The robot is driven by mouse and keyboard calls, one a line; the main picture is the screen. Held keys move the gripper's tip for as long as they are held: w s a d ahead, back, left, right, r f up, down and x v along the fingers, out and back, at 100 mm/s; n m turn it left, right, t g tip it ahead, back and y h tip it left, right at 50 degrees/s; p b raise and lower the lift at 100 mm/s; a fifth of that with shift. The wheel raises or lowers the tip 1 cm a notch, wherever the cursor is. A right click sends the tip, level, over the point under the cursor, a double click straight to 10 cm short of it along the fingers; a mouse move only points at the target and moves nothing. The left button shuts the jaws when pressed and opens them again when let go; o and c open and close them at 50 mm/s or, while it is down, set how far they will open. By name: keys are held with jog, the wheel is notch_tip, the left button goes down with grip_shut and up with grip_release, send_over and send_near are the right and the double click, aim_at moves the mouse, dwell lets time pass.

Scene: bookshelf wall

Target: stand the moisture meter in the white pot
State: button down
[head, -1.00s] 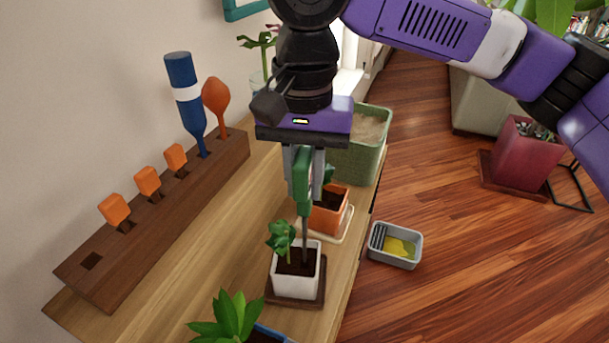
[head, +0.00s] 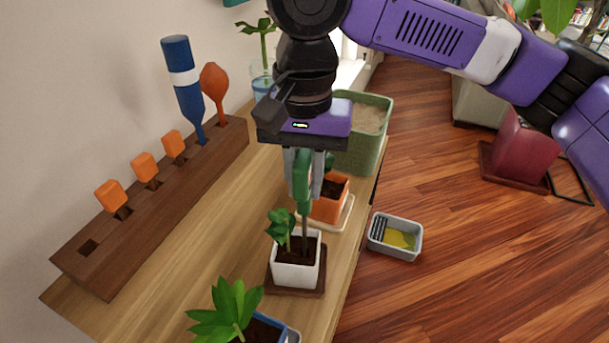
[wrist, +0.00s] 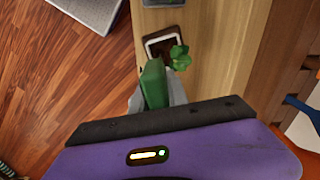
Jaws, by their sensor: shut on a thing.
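The moisture meter (head: 303,180) has a green head and a thin dark probe pointing down. My gripper (head: 304,170) is shut on its green head, which also shows in the wrist view (wrist: 154,84). The white pot (head: 295,273) stands on a dark saucer on the wooden shelf, with dark soil and a small green plant at its left. The probe comes down over the pot, right of the plant, and its lower end meets the soil in the head view. How deep the tip sits cannot be told. In the wrist view the pot (wrist: 147,43) lies beyond the meter head, partly hidden.
An orange pot (head: 328,207) stands just behind, and a green planter (head: 361,150) behind that. A leafy plant in a blue pot (head: 262,330) is in front. A wooden rack (head: 150,215) with tools lies left. A grey bin (head: 396,237) is at the right.

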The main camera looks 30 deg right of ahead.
aim_at(305, 153)
jog(key=shift+f, duration=0.6)
jog(key=shift+f+b, duration=0.3)
jog(key=shift+f, duration=0.2)
jog(key=c, duration=0.8)
grip_release()
notch_tip(305, 153, up, 9)
jog(key=p, duration=0.9)
